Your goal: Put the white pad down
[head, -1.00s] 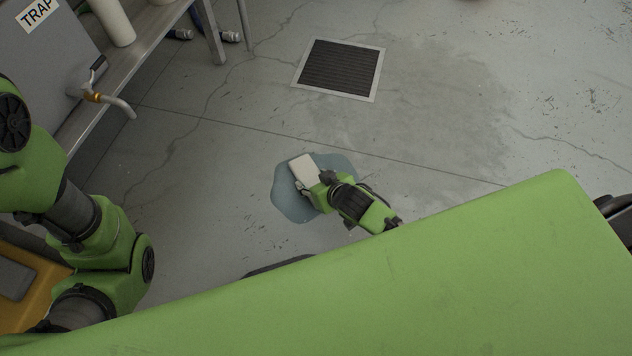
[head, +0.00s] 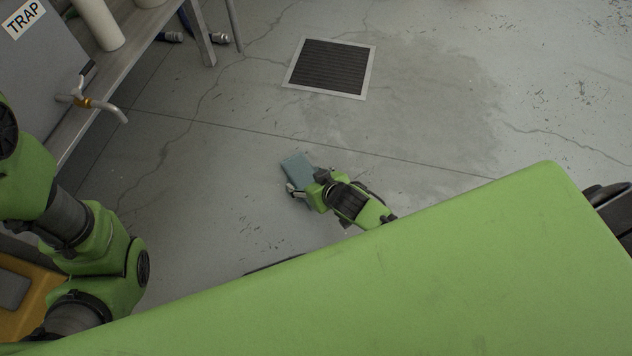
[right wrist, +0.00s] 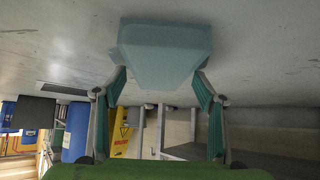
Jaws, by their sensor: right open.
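The pad (head: 297,167) lies flat on the concrete floor and now looks blue-grey, not white. It also shows in the right wrist view (right wrist: 165,45), large, at the top centre. My right gripper (head: 305,187) is at the pad's near end. In the right wrist view the gripper (right wrist: 160,86) is open, its two fingers spread to either side of the pad's near edge. I cannot tell whether a finger still touches it. My left arm is at the left of the head view, but its gripper is not in view.
A square floor drain grate (head: 330,68) lies beyond the pad. A metal bench (head: 150,62) with a tap (head: 100,102) stands at the upper left. A yellow sign (right wrist: 122,136) and a blue drum (right wrist: 76,133) show in the right wrist view. The floor around the pad is clear.

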